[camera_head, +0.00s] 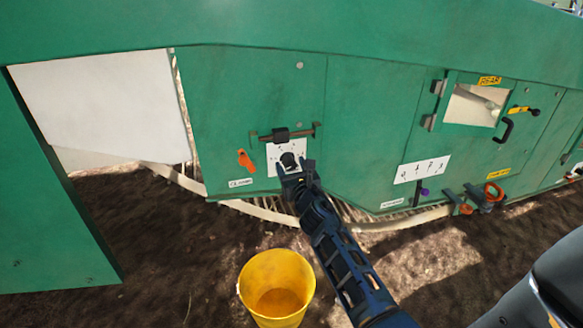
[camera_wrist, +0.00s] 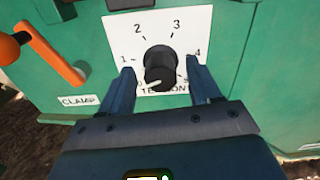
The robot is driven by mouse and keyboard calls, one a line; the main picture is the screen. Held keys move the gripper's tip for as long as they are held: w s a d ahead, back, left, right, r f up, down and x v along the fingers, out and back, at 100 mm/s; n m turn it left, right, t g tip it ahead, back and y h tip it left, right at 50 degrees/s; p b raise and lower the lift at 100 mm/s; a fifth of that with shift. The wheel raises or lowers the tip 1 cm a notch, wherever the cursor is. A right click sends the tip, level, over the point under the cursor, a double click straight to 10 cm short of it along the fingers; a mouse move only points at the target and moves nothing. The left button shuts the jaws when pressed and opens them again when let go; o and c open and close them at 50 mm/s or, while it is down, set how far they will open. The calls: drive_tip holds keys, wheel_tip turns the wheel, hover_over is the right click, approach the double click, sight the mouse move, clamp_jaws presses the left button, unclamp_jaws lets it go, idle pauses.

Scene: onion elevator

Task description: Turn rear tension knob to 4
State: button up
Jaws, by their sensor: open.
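A black tension knob (camera_wrist: 161,66) sits on a white dial plate (camera_wrist: 188,20) marked 1, 2, 3 and 4 around it, with the word TENSION below. The knob's white mark is on its lower left, away from the 4. In the head view the knob (camera_head: 288,159) shows just beyond my fingertips. My gripper (camera_wrist: 161,76) is open, with one finger on each side of the knob and gaps visible between fingers and knob. It also shows in the head view (camera_head: 296,166), in front of the plate (camera_head: 272,155). The fingers partly hide the dial's lower edge.
An orange clamp lever (camera_wrist: 50,48) is left of the dial, above a CLAMP label. A black block on a bar (camera_head: 282,134) is just above the plate. A yellow bucket (camera_head: 249,290) stands below. More controls, including a purple-knobbed lever (camera_head: 424,191), are at the right.

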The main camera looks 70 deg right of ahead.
drive_tip(key=c, duration=1)
drive_tip(key=shift+c, duration=0.2)
drive_tip(key=shift+m, duration=0.3)
